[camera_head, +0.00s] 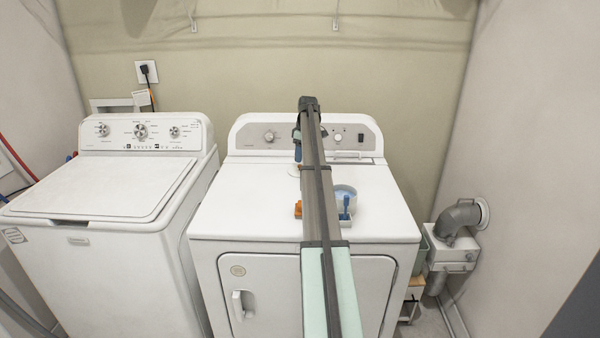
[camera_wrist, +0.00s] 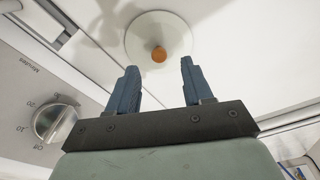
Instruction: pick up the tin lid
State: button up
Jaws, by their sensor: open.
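The tin lid (camera_wrist: 140,42) is a pale round disc with an orange-brown knob at its middle. It lies on the white top of the dryer, near the upper middle of the wrist view. In the head view only a small edge of it (camera_head: 293,171) shows left of my arm. My gripper (camera_wrist: 159,66) is open and empty, with its two blue fingers spread apart. The fingertips point toward the lid, and the knob lines up with the gap between them. No contact with the lid shows. In the head view one blue finger of my gripper (camera_head: 298,152) shows above the dryer's rear area.
The dryer (camera_head: 240,210) has a raised control panel (camera_head: 262,137) at its back. A washer (camera_head: 100,188) stands at left. The dryer's left top is clear.

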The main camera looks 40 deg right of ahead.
jog(key=shift+w+f, duration=0.15)
jog(key=shift+f, duration=0.95)
jog(key=shift+w+f, duration=0.1)
jog(key=shift+f, duration=1)
grip_shut()
